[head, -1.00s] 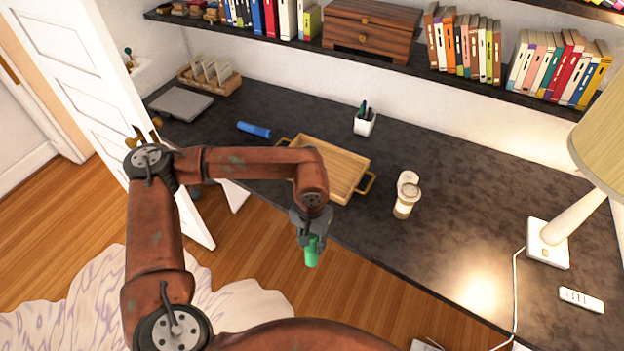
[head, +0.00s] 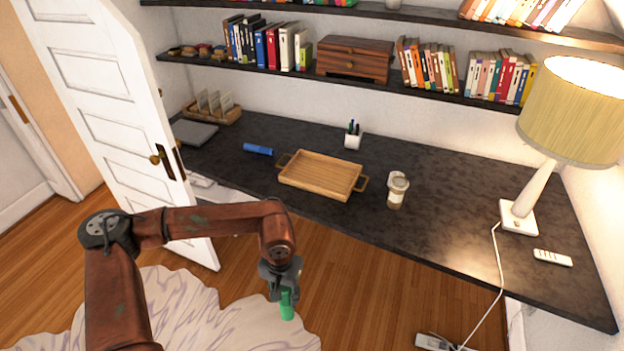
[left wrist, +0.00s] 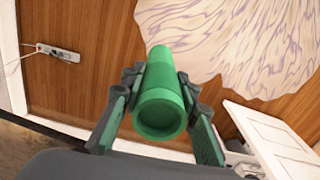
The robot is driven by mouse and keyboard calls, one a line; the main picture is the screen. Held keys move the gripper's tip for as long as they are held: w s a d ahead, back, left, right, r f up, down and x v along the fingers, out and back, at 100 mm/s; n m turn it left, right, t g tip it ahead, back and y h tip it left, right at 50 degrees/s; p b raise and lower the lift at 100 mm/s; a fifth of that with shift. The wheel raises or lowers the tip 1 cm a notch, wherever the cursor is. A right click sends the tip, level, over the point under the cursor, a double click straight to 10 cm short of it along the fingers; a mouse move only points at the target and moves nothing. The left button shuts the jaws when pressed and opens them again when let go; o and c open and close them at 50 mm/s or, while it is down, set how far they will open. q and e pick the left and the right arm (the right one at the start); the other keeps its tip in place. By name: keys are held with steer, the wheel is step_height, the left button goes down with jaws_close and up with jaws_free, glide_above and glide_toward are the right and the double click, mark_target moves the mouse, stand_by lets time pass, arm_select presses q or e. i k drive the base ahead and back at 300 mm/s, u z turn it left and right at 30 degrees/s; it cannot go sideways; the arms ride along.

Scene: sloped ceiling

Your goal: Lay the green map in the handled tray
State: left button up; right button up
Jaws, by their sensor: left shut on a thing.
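The green map is a rolled tube (head: 287,305) held in my left gripper (head: 282,285), which is shut on it. In the head view it hangs below the fingers, over the wooden floor in front of the desk. The left wrist view shows the tube (left wrist: 162,90) end-on between the two fingers (left wrist: 155,108). The handled tray (head: 321,175) is a shallow wooden tray with a handle at each end. It sits empty on the dark desk, beyond and above my gripper in the picture. My right gripper is not in view.
A blue roll (head: 258,149) lies left of the tray. A lidded cup (head: 397,191) stands right of it, and a pen holder (head: 353,138) behind. A lamp (head: 520,212) stands at the right. An open white door (head: 115,110) is at the left.

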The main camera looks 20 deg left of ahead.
mark_target(316, 183)
steer(key=u, duration=0.55)
steer(key=i, duration=0.75)
steer(key=u, duration=0.55)
steer(key=i, duration=0.7)
steer(key=z, duration=0.9)
steer(key=i, duration=0.75)
steer(key=z, duration=0.7)
